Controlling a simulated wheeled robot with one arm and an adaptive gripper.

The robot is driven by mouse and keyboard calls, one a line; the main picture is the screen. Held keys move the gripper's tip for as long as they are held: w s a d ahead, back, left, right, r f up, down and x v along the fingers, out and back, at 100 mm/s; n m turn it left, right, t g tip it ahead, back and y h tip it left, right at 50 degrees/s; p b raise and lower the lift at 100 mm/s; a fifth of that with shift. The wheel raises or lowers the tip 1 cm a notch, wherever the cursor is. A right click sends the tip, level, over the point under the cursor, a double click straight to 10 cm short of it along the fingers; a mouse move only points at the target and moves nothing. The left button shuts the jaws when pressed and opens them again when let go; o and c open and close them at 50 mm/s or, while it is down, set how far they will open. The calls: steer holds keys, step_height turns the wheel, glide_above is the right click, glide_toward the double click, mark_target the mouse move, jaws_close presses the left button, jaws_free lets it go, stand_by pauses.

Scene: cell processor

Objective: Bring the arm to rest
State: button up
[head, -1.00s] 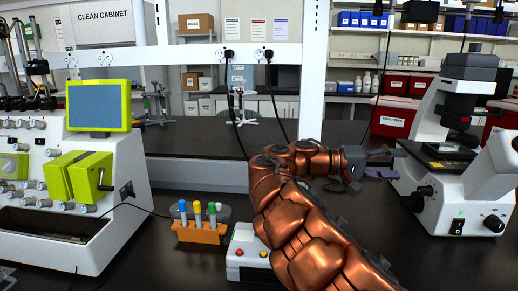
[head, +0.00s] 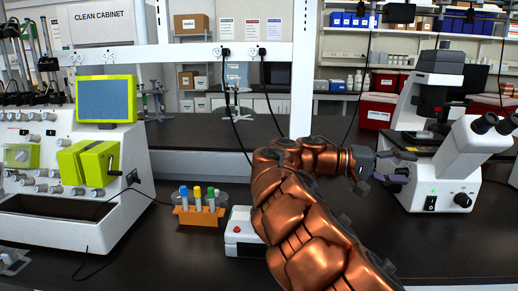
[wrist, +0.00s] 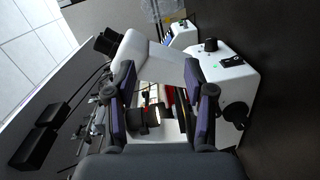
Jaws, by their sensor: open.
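My gripper (head: 398,167) is at the end of my copper-coloured arm, which reaches up and to the right across the bench in the head view. Its fingers point right, toward the white microscope (head: 440,178). In the wrist view the two fingers (wrist: 160,105) stand apart with nothing held between them. The microscope (wrist: 232,75) shows behind and between the fingers there. I cannot tell how far the fingertips are from it.
A white cell processor (head: 60,190) with a green-framed screen stands at the left. An orange rack (head: 199,216) of capped tubes and a small white device (head: 242,235) sit beside my arm. The dark bench (head: 190,262) is clear in front of the rack.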

steer(key=s+d+f+g+y+b, duration=0.1)
steer(key=s+d+f+y+b, duration=0.2)
steer(key=s+f, duration=0.5)
steer(key=s+d+f+y+b, duration=0.2)
steer(key=s+f+y, duration=0.4)
steer(key=s, duration=0.4)
steer(key=s+a+f+n+y+b, duration=0.2)
steer(key=s+a+f+y, duration=0.2)
steer(key=s+a+f, duration=0.6)
steer(key=s+a+f+n+y+b, duration=0.15)
steer(key=s+a+f+y, duration=0.35)
steer(key=a+f, duration=0.55)
steer(key=s+d+r+t+h+p, duration=0.1)
steer(key=s+r+p, duration=0.2)
steer(key=r+p, duration=1.8)
steer(key=shift+d+t, duration=0.15)
steer(key=shift+t, duration=0.15)
steer(key=shift+s, duration=0.1)
